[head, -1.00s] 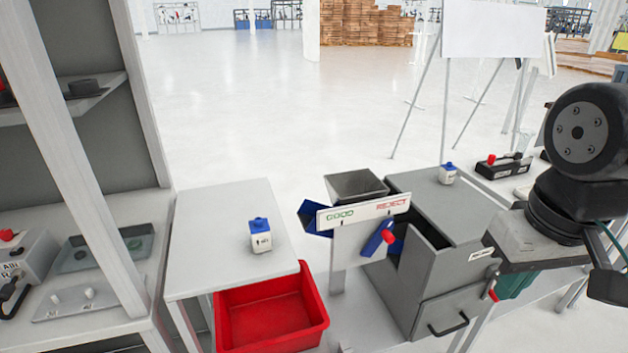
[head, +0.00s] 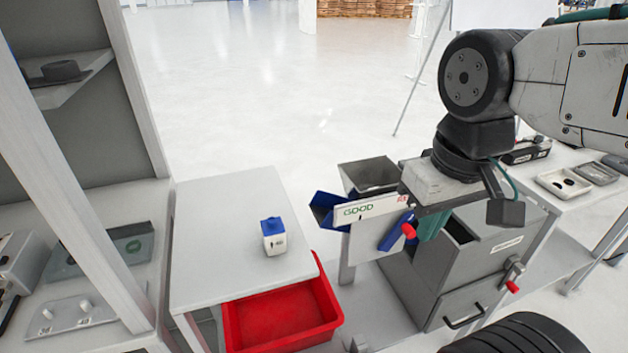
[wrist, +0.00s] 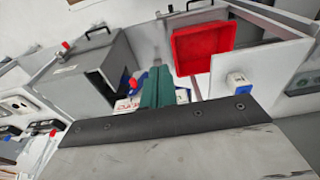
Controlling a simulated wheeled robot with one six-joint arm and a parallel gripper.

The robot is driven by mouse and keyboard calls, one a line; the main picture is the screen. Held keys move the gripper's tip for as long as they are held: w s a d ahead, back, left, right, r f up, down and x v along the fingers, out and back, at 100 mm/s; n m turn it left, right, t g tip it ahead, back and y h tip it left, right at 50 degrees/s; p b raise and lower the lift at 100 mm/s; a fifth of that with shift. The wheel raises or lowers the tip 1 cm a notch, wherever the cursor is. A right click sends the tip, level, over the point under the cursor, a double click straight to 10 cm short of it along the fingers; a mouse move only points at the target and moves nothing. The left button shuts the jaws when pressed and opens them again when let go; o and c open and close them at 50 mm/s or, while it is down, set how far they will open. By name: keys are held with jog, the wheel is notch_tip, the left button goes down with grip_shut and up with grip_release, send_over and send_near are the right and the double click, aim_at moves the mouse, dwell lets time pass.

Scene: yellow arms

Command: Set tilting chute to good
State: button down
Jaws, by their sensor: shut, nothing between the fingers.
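The tilting chute has a grey hopper (head: 370,176) and a white sign plate (head: 352,211) reading GOOD at left and REJECT at right. A blue trough (head: 323,210) shows at the plate's left. A blue lever (head: 393,233) with a red knob (head: 408,231) sits on the front below the sign, slanting with its top to the right. My gripper (head: 432,228) has green fingers pointing down, shut and empty, just right of the red knob in the head view; contact cannot be told. It hides much of REJECT. In the wrist view the green fingers (wrist: 156,88) cover part of the sign.
A grey reject box (head: 480,255) with a handle stands right of the chute. A red bin (head: 282,318) is below at left. Shelving is at far left.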

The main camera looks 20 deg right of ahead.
jog(key=w+d+f+t+y, duration=0.1)
jog(key=w+t+y, duration=0.1)
jog(key=w, duration=2.7)
jog(key=shift+f, duration=0.25)
jog(key=shift+f, duration=0.1)
jog(key=x, duration=0.8)
jog(key=s+a+x, duration=0.1)
jog(key=x, duration=0.4)
jog(key=shift+a, duration=0.15)
jog(key=shift+a+f, duration=0.1)
jog(key=shift+f, duration=0.15)
